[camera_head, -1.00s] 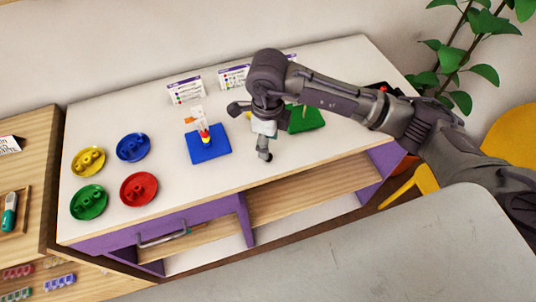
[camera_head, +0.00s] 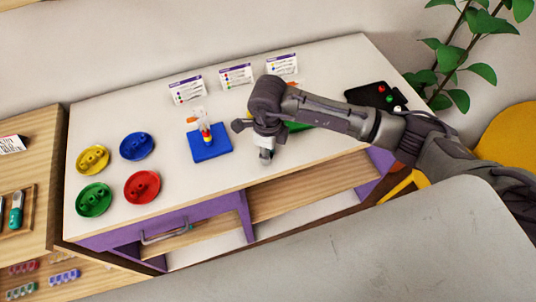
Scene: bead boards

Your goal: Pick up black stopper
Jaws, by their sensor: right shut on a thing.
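My right gripper (camera_head: 266,156) points down over the front middle of the white tabletop, just right of the blue board. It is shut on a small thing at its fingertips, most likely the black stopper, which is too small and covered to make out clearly. A blue board (camera_head: 222,152) with a short stack of coloured beads (camera_head: 206,134) on a peg stands to the left of the gripper. A green board (camera_head: 298,127) is mostly hidden behind my right arm. My left gripper is out of view.
Yellow (camera_head: 92,159), blue (camera_head: 136,146), green (camera_head: 94,199) and red (camera_head: 142,186) dishes sit at the left. Printed cards (camera_head: 187,90) stand along the back. A black tray (camera_head: 372,94) with coloured balls lies at the right. The tabletop between dishes and blue board is clear.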

